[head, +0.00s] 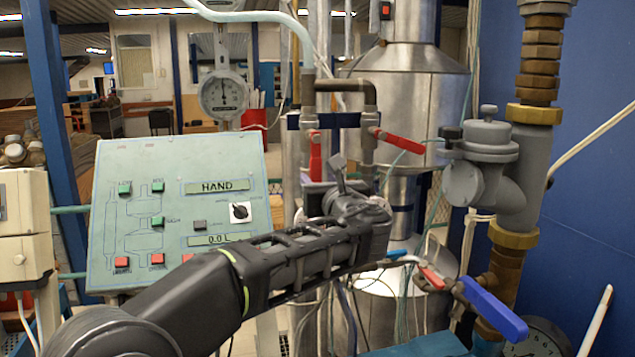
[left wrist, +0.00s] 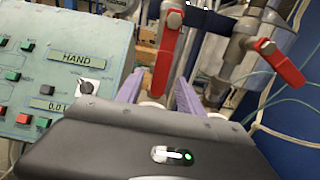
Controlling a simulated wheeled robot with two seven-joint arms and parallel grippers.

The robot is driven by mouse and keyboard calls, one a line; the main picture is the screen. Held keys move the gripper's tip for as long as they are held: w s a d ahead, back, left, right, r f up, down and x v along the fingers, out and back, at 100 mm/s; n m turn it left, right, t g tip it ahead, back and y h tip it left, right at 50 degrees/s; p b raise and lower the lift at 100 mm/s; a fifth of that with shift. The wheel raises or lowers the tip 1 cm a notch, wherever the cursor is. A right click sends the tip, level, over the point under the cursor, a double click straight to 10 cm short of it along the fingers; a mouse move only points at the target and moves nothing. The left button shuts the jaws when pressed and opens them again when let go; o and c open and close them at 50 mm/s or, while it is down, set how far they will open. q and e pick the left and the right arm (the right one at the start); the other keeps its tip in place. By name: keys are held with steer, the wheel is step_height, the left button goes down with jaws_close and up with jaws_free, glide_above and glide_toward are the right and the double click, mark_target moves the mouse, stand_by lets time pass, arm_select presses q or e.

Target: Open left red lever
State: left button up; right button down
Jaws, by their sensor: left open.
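The left red lever (head: 315,155) hangs straight down from its valve on the left pipe. The right red lever (head: 398,141) slants down to the right on the pipe beside it. My left gripper (head: 338,180) is just below and in front of the left lever. In the left wrist view, the two purple fingers (left wrist: 158,92) are spread apart. The left lever (left wrist: 166,58) shows between them, its lower end near the fingertips; I cannot tell whether they touch. The right lever (left wrist: 283,66) lies outside the fingers, to the right. My right gripper is not in view.
A green control panel (head: 130,190) with buttons and a HAND display stands left of the pipes. A round gauge (head: 223,95) is above it. A grey valve with brass fittings (head: 480,170) and a blue-handled lever (head: 492,307) are on the right.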

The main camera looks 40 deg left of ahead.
arm_select(q)
steer(key=b+v, duration=0.1)
steer(key=v, duration=0.4)
steer(key=shift+s+d, duration=0.15)
steer(key=shift+d, duration=0.1)
